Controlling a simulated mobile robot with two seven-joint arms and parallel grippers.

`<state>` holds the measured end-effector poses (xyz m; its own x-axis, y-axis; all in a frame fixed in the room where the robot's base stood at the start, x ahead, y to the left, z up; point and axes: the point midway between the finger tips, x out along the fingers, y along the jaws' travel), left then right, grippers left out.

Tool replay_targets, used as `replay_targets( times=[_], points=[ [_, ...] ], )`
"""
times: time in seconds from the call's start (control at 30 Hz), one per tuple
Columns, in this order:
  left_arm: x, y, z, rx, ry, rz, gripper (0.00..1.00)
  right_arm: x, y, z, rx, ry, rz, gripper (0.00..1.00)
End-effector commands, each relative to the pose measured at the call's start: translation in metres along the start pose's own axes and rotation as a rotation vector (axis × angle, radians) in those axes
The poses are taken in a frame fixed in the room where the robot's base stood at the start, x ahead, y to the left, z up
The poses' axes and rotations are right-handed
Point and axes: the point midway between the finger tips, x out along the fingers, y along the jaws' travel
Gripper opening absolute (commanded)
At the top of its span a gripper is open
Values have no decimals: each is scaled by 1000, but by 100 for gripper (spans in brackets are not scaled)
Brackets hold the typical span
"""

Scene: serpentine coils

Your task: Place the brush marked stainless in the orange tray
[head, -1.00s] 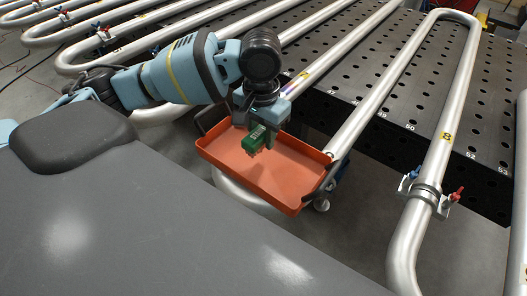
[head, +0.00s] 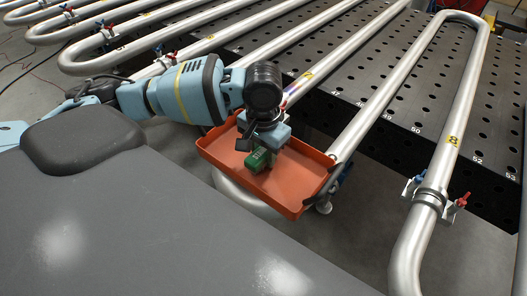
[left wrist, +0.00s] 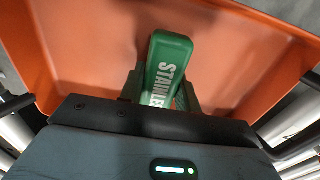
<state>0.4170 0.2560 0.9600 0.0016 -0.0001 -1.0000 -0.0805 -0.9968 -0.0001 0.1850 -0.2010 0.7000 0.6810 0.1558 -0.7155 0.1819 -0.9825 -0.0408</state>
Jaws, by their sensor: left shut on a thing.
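The green brush (head: 257,160) is in my left gripper, over the orange tray (head: 291,204). In the left wrist view the brush (left wrist: 168,62) shows white lettering that starts "STAINLE"; the rest is hidden by the gripper. My left gripper (head: 262,150) points down and is shut on the brush. The orange tray (left wrist: 88,68) lies below the brush in the wrist view. I cannot tell whether the brush touches the tray floor. My right gripper is not in view.
Silver serpentine pipes (head: 357,120) run behind and to the right of the tray. A black perforated table (head: 400,85) lies beneath them. A pipe clamp with a red handle (head: 461,201) stands at the right. The tray's front half is bare.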

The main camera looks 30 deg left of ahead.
Motion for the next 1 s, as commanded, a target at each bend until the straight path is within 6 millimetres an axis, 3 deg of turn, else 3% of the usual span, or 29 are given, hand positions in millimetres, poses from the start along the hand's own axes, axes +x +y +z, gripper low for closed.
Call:
replay_targets(
  times=[0.07, 0.1, 0.23, 0.63, 1.0],
  points=[
    [2, 0, 0, 0, 0, 0, 11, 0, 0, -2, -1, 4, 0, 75],
    [2, 0, 0, 0, 0, 0, 38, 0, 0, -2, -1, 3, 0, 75],
    [2, 0, 0, 0, 0, 0, 54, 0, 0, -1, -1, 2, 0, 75],
    [-4, 0, 0, 0, 1, 0, 54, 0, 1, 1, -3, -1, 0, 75],
    [-75, 0, -1, -1, 7, 1, 54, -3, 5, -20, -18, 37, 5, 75]
  ],
)
